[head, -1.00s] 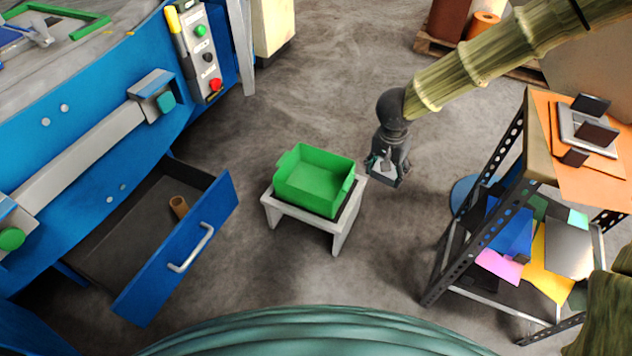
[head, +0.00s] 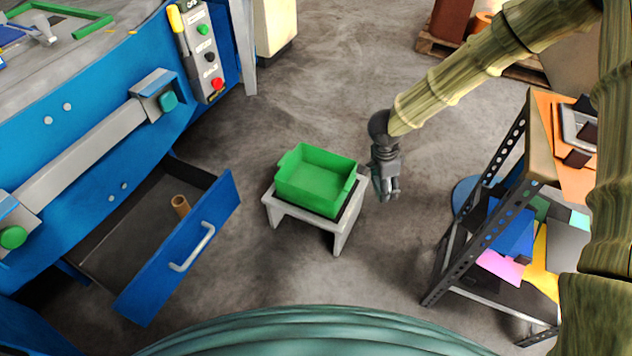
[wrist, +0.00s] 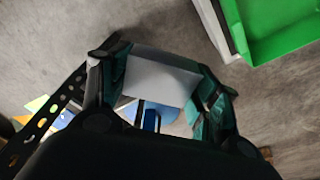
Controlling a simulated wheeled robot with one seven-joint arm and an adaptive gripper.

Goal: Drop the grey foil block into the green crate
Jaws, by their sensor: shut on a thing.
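The green crate (head: 316,182) is open and looks empty in the head view. It stands on a small light-grey stool (head: 345,226). In the wrist view the crate (wrist: 272,28) is at the top right. My gripper (head: 388,193) is just right of the crate in the head view, outside its rim. In the wrist view my gripper (wrist: 160,92) is shut on the grey foil block (wrist: 160,78), which sits between the two fingers. The block is mostly hidden by the fingers in the head view.
A blue machine with an open drawer (head: 185,250) stands at the left; a brown cylinder (head: 181,205) lies in the drawer. A metal shelf (head: 470,235) with coloured sheets stands at the right. Bare floor lies between crate and shelf.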

